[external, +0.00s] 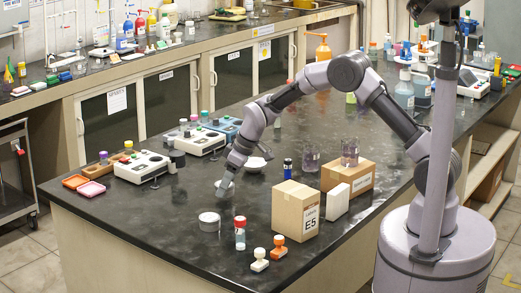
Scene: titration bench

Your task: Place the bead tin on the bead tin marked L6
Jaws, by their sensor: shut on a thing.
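My gripper (228,178) is low over the dark bench top, left of the cardboard boxes. It is shut on a small pale round bead tin (224,186), partly hidden by the fingers. A grey round bead tin (209,222) stands on the bench below and slightly left of it in the picture. The two tins look apart. No L6 mark is readable on either at this size. The exact height of the held tin above the bench cannot be told.
White and orange stamps (260,259) are near the front edge. A box marked E5 (297,209) is to the right, a white dish (254,165) behind. The bench left of the tin is clear.

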